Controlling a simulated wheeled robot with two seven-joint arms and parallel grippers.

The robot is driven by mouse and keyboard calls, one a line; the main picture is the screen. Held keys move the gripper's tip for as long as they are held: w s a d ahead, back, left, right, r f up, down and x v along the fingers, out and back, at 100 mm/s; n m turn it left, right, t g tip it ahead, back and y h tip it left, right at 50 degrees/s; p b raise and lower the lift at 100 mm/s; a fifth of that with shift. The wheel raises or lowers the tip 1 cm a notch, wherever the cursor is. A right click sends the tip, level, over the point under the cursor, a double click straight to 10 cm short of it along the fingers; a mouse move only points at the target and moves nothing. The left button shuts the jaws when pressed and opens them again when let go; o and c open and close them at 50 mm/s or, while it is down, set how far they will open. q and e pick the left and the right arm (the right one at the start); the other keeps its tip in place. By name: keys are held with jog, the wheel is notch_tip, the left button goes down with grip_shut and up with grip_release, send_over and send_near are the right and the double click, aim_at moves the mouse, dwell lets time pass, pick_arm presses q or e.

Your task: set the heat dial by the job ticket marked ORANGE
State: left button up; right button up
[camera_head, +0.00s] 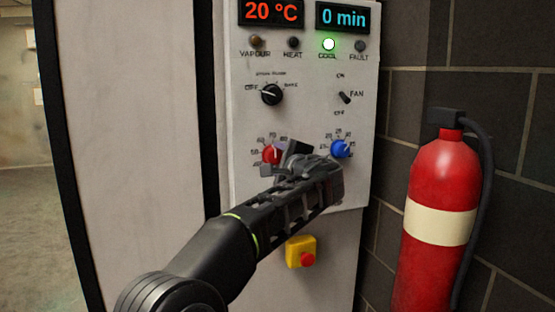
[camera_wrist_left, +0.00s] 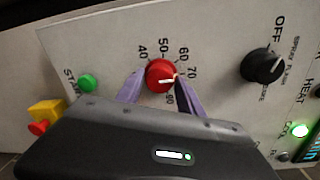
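The red heat dial (camera_head: 270,155) is on the lower left of the pale control panel, its scale partly covered by my left gripper (camera_head: 292,158). In the left wrist view the red dial (camera_wrist_left: 159,72) lies between the purple fingertips, one at each side. Its white pointer aims right, toward the 70–80 part of the scale. The fingers are very near the dial's edges, but I cannot tell whether they press on it. No ticket marked ORANGE shows in either view. My right gripper is out of view.
A blue dial (camera_head: 340,149) sits right of the gripper. A black selector (camera_head: 271,95) and fan switch (camera_head: 345,97) are above. The displays read 20 °C (camera_head: 271,11) and 0 min; the COOL lamp (camera_head: 329,44) glows green. A yellow-red stop button (camera_head: 301,252) is below, a fire extinguisher (camera_head: 438,180) right.

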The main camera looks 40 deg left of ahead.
pick_arm(q)
jog(key=shift+o, duration=1.4)
jog(key=v, duration=0.7)
jog(key=shift+s+d+b, duration=0.25)
jog(key=shift+d+b, duration=0.1)
jog(key=shift+b, duration=0.05)
